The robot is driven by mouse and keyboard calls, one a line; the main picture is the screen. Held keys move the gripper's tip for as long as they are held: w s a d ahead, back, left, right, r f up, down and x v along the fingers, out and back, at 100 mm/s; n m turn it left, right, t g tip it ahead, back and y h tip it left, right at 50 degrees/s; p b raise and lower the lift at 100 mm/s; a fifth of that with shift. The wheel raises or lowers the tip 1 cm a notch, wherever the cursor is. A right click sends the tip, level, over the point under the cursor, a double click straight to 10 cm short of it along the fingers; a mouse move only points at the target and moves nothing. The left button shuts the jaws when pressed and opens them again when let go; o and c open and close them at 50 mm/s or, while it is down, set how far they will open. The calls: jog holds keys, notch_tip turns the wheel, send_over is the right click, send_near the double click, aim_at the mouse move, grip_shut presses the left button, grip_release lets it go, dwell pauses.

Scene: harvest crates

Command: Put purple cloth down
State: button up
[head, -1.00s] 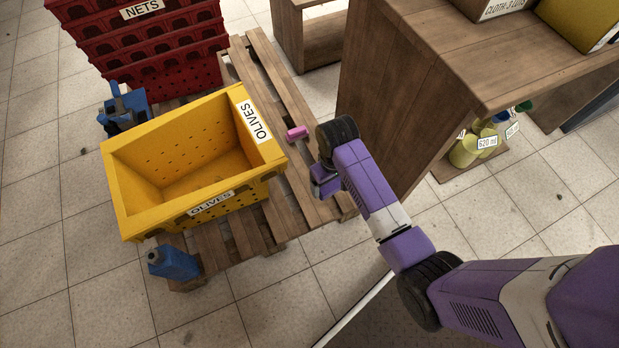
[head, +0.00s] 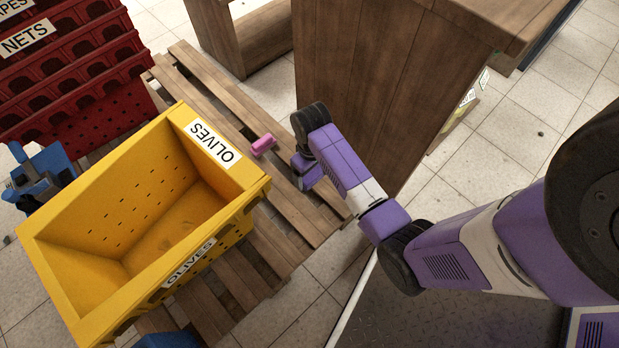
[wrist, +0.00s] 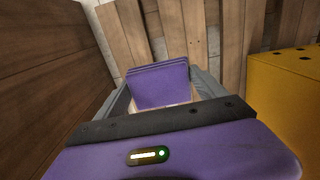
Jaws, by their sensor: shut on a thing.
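The purple cloth (wrist: 160,86) is a folded, layered block in the wrist view. My gripper (wrist: 161,92) is shut on it, with a grey finger on each side. Wooden pallet slats (wrist: 222,50) show beyond the cloth; I cannot tell whether it touches them. In the head view my gripper (head: 302,172) points down over the pallet (head: 292,215), between the yellow crate and the wooden cabinet. There the cloth is hard to tell from my purple hand.
A yellow crate labelled OLIVES (head: 110,165) stands left on the pallet. A small pink object (head: 263,145) lies beside my gripper. The wooden cabinet (head: 375,85) is close on the right. Red NETS crates (head: 80,75) and a blue object (head: 42,175) are at the left.

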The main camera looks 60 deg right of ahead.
aim_at(311, 195)
notch_tip(311, 195, down, 13)
jog(key=b, duration=0.6)
jog(key=shift+f, duration=0.1)
